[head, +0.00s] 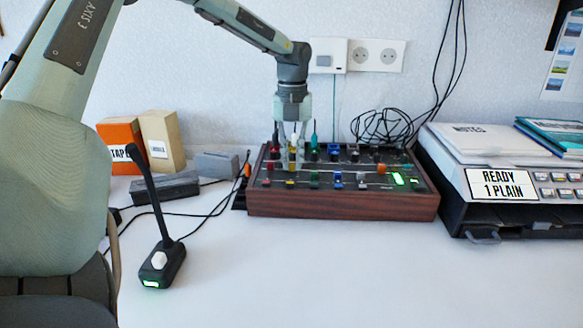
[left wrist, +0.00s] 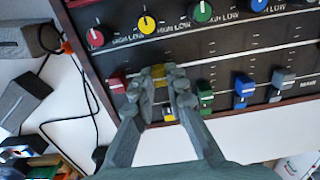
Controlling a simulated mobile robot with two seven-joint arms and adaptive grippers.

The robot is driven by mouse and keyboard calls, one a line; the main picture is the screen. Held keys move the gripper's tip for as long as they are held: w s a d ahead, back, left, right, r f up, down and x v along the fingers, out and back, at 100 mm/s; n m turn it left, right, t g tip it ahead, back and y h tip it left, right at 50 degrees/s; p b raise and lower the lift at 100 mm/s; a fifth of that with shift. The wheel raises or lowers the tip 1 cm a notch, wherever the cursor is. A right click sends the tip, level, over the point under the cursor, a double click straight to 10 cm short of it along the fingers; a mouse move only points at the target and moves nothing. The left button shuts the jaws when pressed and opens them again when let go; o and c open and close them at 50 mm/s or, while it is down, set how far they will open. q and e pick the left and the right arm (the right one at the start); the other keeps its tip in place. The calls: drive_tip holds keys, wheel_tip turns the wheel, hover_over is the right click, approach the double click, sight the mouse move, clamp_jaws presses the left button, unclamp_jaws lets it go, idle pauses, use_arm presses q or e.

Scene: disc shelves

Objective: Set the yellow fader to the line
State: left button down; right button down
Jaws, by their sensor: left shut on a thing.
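The mixer box (head: 340,205) with a dark panel and wooden sides stands on the table against the wall. My left gripper (head: 291,162) reaches down over the left part of its panel. In the left wrist view the fingers (left wrist: 159,76) are shut on the yellow fader (left wrist: 158,72), whose cap shows between the tips. A thin white line (left wrist: 225,56) crosses the panel close to the level of the tips. The fingers cover it at the yellow fader, so I cannot tell whether they match exactly. My right gripper is out of view.
The red fader (left wrist: 116,85) and green fader (left wrist: 205,92) flank the fingers closely. A yellow knob (left wrist: 147,24) sits above. A desk microphone (head: 162,262) stands at the front left, and a printer-like machine (head: 500,190) at the right. The front table is clear.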

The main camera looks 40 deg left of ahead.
sight(293, 162)
use_arm(q)
drive_tip(key=shift+w, duration=0.15)
drive_tip(key=c, duration=1.5)
unclamp_jaws()
drive_tip(key=shift+c, duration=0.2)
wheel_tip(293, 162, up, 12)
